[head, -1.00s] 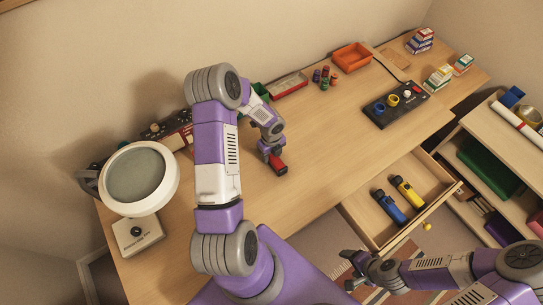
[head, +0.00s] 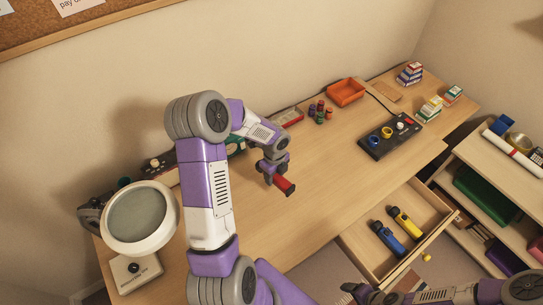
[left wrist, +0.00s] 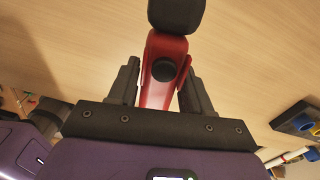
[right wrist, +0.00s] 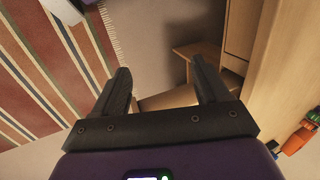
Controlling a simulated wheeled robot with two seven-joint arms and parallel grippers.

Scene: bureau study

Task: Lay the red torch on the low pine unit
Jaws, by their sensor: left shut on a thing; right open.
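My left gripper (head: 272,174) is shut on the red torch (head: 286,186) over the middle of the desk. In the left wrist view the red torch body (left wrist: 163,88) sits between the two fingers, with its black end (left wrist: 177,14) pointing away from the palm. The torch appears to be held above the desk top. The low pine unit (head: 482,152) stands at the right, beyond the open drawer, with things on its top and shelves. My right gripper (head: 358,292) is low at the bottom of the head view; the right wrist view shows its fingers (right wrist: 160,68) apart and empty.
The open drawer (head: 370,245) holds a blue torch (head: 388,238) and a yellow torch (head: 405,222). A black panel (head: 390,138), an orange tray (head: 346,92) and small boxes stand on the desk. A round lamp (head: 140,218) is at left. The pine unit's near top looks clear.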

